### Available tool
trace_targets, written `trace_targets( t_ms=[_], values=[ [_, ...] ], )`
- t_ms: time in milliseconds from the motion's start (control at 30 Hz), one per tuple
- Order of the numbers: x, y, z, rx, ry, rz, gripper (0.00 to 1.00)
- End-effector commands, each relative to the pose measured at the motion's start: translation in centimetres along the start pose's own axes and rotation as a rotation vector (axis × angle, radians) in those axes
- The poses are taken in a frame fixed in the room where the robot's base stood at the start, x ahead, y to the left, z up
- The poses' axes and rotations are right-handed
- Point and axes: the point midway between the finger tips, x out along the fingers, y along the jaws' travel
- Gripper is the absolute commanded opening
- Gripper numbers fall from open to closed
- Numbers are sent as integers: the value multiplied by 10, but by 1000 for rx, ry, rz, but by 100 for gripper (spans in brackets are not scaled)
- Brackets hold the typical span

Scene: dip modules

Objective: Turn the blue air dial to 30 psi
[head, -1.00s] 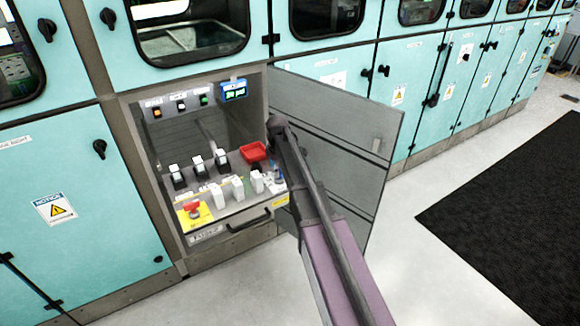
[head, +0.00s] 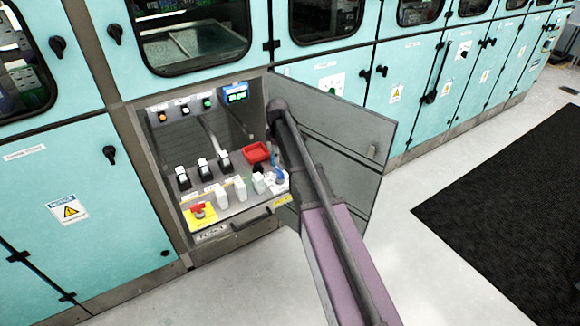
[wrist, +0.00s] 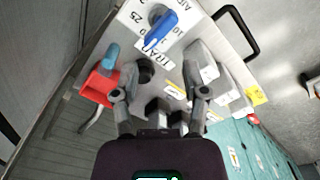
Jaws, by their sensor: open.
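The blue air dial (wrist: 160,30) shows at the top of the wrist view on a white label plate (wrist: 135,17) with "AIR" and numbers including 25 and 10. Its handle lies slanted; I cannot tell which end is the pointer. In the head view the blue dial (head: 281,174) shows at the panel's right end, beside my arm. My gripper (wrist: 160,93) is open and empty, its fingers apart, with the dial beyond them and not touched. My arm hides the gripper in the head view. A blue-framed display (head: 235,93) has green characters too small to read.
A red bin (head: 257,152), black-and-white switches (head: 203,168) and a red knob on a yellow plate (head: 199,212) share the panel. An open grey cabinet door (head: 345,130) stands right of my arm. A black handle (wrist: 240,35) is near the dial.

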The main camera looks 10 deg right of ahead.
Motion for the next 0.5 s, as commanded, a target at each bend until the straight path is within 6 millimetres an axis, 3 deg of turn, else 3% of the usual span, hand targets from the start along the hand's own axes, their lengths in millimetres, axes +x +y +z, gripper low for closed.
trace_targets(
  t_ms=[500],
  values=[
    [-48,0,0,0,0,0,57]
  ],
)
